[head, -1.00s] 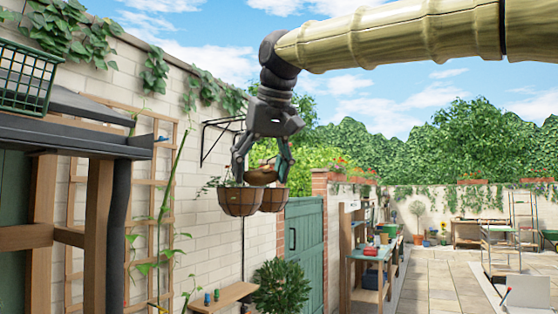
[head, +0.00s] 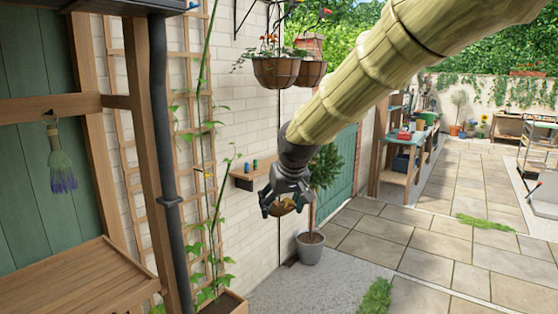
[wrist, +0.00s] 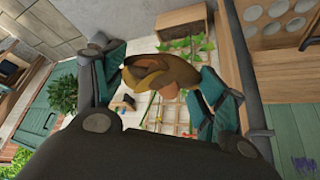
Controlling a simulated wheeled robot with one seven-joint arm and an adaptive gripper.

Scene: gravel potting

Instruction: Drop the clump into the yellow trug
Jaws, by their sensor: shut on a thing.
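My gripper (head: 279,206) hangs from the arm near the middle of the head view, in front of the pale brick wall. It is shut on the brown clump (head: 285,209), which shows small and partly hidden between its fingers. In the wrist view, the clump (wrist: 158,74) is a rounded brown and tan lump between the two teal-padded fingers of my gripper (wrist: 160,90). I cannot make out a yellow trug in either view.
A potted shrub (head: 311,245) stands just right of my gripper, and a small wall shelf (head: 250,178) is behind it. Hanging baskets (head: 275,72) are above. A wooden planter (head: 226,303) with a trellis climber is lower left. Paving (head: 440,225) is open at right.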

